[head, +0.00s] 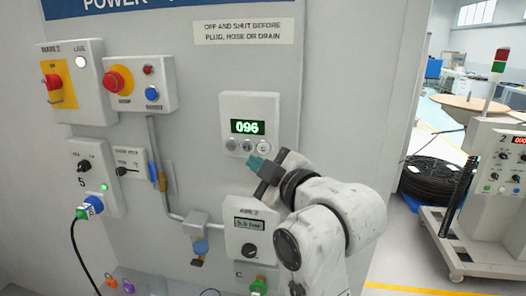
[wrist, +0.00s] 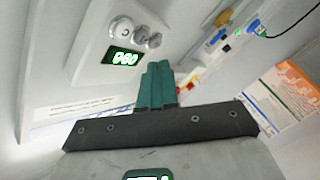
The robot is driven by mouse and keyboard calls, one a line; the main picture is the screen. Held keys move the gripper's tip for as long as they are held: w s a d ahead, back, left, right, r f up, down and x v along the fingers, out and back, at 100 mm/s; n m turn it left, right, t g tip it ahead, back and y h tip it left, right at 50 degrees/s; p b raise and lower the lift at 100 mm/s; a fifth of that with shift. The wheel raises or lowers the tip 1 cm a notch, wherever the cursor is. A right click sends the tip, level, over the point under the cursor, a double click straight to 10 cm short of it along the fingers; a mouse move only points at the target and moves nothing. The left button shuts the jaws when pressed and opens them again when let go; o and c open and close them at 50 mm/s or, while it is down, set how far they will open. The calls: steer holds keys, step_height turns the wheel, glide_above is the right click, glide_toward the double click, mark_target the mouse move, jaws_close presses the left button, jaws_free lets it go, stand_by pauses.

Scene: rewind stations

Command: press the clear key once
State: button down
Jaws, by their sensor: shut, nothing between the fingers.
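A pale counter box (head: 269,107) on the wall panel has a green display (head: 247,127) reading 096 and a row of three round keys below it. The rightmost key (head: 263,146) seems to bear a C; in the wrist view it is the leftmost key (wrist: 122,29), its mark also C-like. The lettering is small. My gripper (head: 255,162) has its teal fingers closed together and empty, just below the keys. In the wrist view the gripper (wrist: 158,66) points toward the panel, with the fingertips apart from the keys in the picture. Contact cannot be judged.
A pressure box (head: 242,212) with a knob sits below the counter. Red stop button (head: 117,82), red rotary switch (head: 54,83) and a blue plug (head: 91,206) with cable are at left. A wheeled cart (head: 485,215) and coiled black hose (head: 430,178) stand at right.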

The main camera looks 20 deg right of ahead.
steer(key=shift+w+d, duration=0.6)
steer(key=shift+w, duration=0.2)
steer(key=shift+w+d, duration=0.55)
steer(key=shift+w, duration=0.25)
steer(key=shift+w+d, duration=0.1)
stand_by(0.9)
steer(key=shift+w+d+p, duration=0.15)
steer(key=shift+w+p, duration=0.05)
steer(key=shift+p, duration=0.1)
steer(key=shift+w+d, duration=0.2)
steer(key=shift+w, duration=0.1)
stand_by(0.7)
stand_by(0.3)
steer(key=shift+s+a, duration=0.4)
steer(key=shift+s, duration=0.25)
steer(key=shift+a, duration=0.1)
steer(key=shift+s+a+p, duration=0.35)
steer(key=shift+s+a, duration=0.35)
steer(key=shift+s, duration=0.35)
steer(key=shift+s+a+p, duration=0.35)
steer(key=shift+s+a, duration=0.35)
steer(key=shift+s, duration=0.3)
